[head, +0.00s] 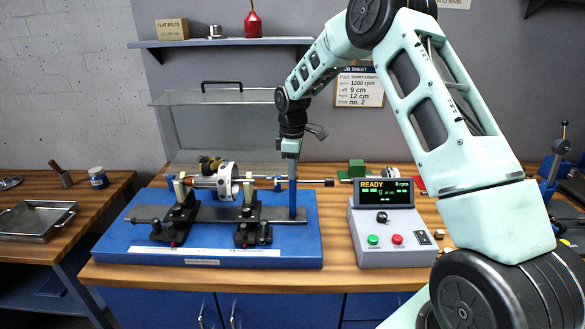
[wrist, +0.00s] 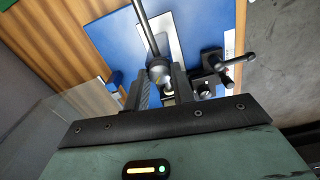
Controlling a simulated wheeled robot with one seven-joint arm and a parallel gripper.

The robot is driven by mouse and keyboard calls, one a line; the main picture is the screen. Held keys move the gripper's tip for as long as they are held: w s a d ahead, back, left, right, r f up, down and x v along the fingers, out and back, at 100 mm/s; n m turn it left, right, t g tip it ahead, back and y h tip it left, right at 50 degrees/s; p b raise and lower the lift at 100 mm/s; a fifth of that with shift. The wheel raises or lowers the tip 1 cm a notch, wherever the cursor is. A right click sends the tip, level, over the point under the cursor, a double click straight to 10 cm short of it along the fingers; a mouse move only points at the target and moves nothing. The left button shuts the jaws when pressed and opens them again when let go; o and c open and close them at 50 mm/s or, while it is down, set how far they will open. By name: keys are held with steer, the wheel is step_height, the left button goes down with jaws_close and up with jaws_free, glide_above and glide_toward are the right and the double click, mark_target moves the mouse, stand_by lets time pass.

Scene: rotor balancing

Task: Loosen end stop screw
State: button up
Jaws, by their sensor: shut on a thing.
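The balancing stand has a blue base (head: 210,252) with a rotor (head: 226,181) on a horizontal shaft between two black supports. A blue upright post (head: 292,192) stands at the stand's right end, by the shaft's end. My gripper (head: 291,156) points down at the top of this post. In the wrist view, the fingers of my gripper (wrist: 163,96) are closed around a small part with a pale spot, the end stop screw (wrist: 168,89). A grey rod with a rounded end lies just beyond. The fingers hide most of the screw.
A control box (head: 387,225) with a display reading READY stands to the right of the stand. A black lever handle (wrist: 222,62) is close to the fingers on the right in the wrist view. A metal tray (head: 37,221) lies on the left bench.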

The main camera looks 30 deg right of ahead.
steer(key=o, duration=1)
step_height(320, 180, up, 18)
steer(key=b, duration=0.3)
steer(key=shift+f, duration=0.25)
steer(key=s+a+f, duration=0.2)
steer(key=s+a, duration=0.3)
steer(key=a, duration=0.3)
steer(key=s+a+f+b, duration=0.1)
steer(key=s+a, duration=0.3)
steer(key=a, duration=0.4)
steer(key=s+a+f, duration=0.2)
steer(key=s+a, duration=0.3)
steer(key=a, duration=0.3)
steer(key=s+a+f, duration=0.1)
steer(key=s+f, duration=0.1)
steer(key=s, duration=0.6)
steer(key=s+a+f+m, duration=0.1)
steer(key=s+a+f, duration=0.1)
steer(key=s, duration=0.6)
steer(key=s+a+f+m, duration=0.1)
steer(key=s+f, duration=0.3)
steer(key=s, duration=0.5)
steer(key=shift+a+y, duration=0.3)
